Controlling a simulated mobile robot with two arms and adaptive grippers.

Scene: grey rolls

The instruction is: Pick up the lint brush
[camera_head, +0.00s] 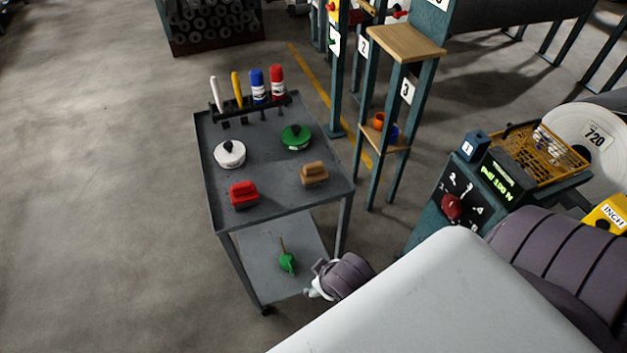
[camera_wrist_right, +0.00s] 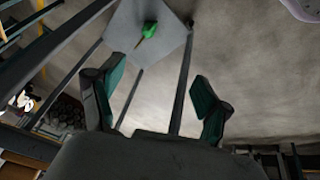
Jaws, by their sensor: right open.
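A green object with a thin brownish handle (camera_head: 287,262) lies on the lower shelf of the grey cart; it looks like a small brush, though I cannot be sure it is the lint brush. It also shows in the right wrist view (camera_wrist_right: 150,30), beyond my fingertips. My right gripper (camera_wrist_right: 157,88) is open and empty, its two green-padded fingers apart, with the green object ahead between them. In the head view my right arm is beside the cart's lower right, its fingers hidden. My left gripper is not in view.
The cart's top (camera_head: 270,168) holds a red block (camera_head: 244,194), a brown block (camera_head: 314,174), a white round item (camera_head: 229,154), a green round item (camera_head: 296,137) and a marker rack (camera_head: 250,107). Cart legs flank the lower shelf (camera_head: 262,245). A stand (camera_head: 400,45) and control panel (camera_head: 452,187) are right; floor left is clear.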

